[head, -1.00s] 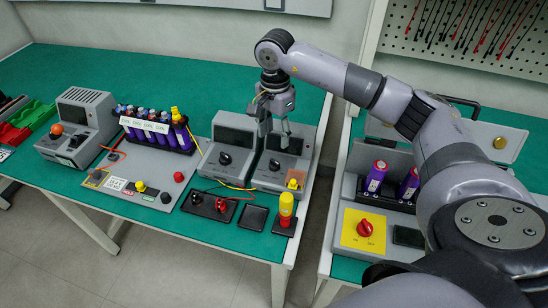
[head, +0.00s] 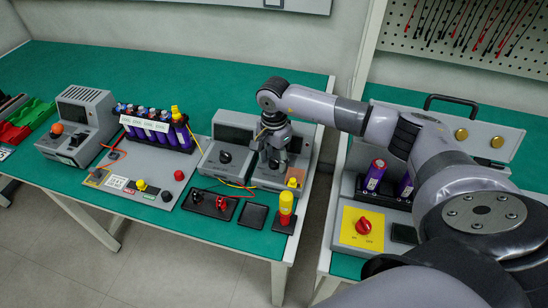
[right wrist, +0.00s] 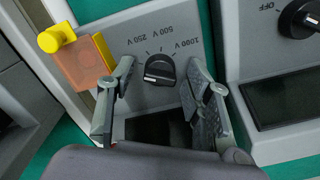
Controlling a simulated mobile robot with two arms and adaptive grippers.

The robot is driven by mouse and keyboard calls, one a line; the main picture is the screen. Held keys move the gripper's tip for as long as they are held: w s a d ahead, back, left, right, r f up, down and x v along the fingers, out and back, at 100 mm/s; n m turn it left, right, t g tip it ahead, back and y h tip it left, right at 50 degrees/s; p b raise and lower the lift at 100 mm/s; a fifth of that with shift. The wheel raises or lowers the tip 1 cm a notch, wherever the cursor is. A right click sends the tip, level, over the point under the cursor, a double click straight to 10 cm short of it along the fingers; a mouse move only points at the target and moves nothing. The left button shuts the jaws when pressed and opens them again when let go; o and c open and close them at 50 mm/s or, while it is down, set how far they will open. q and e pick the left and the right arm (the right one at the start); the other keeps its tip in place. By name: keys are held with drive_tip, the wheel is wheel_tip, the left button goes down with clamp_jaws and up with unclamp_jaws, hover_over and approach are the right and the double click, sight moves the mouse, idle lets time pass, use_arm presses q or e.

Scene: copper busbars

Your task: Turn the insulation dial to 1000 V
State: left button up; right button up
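I cannot tell surely which mark the dial points at. My right gripper (head: 276,155) is over this box, pointing down. In the right wrist view its two fingers (right wrist: 162,85) stand apart on either side of the dial, with gaps showing between. My left gripper is not in view.
An orange block with a yellow knob (right wrist: 85,58) is close beside the left finger. A neighbouring box with an OFF-marked dial (right wrist: 300,18) stands to the right there.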

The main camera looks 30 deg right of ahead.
clamp_jaws()
idle(0.3)
drive_tip(key=shift+m, duration=0.3)
drive_tip(key=m+b, duration=0.1)
drive_tip(key=m, duration=0.3)
drive_tip(key=shift+m+b, duration=0.3)
drive_tip(key=shift+b, duration=0.05)
drive_tip(key=m+b, duration=0.1)
drive_tip(key=m, duration=0.4)
drive_tip(key=shift+w, duration=0.1)
drive_tip(key=m, duration=0.6)
drive_tip(key=shift+m, duration=0.4)
drive_tip(key=m, duration=0.3)
drive_tip(key=shift+r, duration=0.1)
drive_tip(key=shift+m, duration=2.2)
